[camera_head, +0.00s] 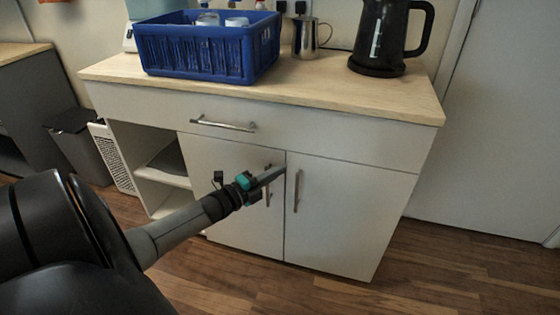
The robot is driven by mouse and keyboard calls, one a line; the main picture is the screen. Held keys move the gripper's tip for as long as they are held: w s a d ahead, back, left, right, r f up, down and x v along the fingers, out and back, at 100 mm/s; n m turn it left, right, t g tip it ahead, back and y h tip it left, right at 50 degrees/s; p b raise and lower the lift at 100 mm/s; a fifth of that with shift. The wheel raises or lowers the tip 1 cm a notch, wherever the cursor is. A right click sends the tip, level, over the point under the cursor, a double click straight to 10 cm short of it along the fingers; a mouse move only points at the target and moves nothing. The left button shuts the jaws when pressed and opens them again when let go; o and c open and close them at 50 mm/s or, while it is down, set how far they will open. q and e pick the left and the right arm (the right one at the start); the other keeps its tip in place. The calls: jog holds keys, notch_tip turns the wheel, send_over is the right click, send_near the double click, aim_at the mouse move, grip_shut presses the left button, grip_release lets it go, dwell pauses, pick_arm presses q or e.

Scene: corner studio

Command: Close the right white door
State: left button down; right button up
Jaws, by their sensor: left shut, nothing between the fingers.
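The right white door (345,215) is the right-hand front of a white cabinet, with an upright metal handle (297,190) near its left edge. It looks flush or nearly flush with the cabinet front; I cannot tell if a small gap is left. The left white door (232,165) beside it looks shut and has its own upright handle (268,192). My left gripper (272,176) is shut and empty. Its tip shows in front of the seam between the doors and partly covers the left door's handle. I cannot tell whether it touches anything. My right gripper is out of view.
A drawer (270,128) above the doors looks shut. On the wooden top (315,85) stand a blue crate (200,52), a metal jug (305,38) and a black kettle (385,38). Open shelves (160,175) lie left of the doors. The floor (450,270) at front right is clear.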

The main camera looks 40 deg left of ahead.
pick_arm(q)
jog(key=s+a+p, duration=0.2)
jog(key=s+a, duration=0.1)
jog(key=s, duration=0.4)
jog(key=shift+s+f, duration=0.2)
jog(key=shift+s, duration=0.2)
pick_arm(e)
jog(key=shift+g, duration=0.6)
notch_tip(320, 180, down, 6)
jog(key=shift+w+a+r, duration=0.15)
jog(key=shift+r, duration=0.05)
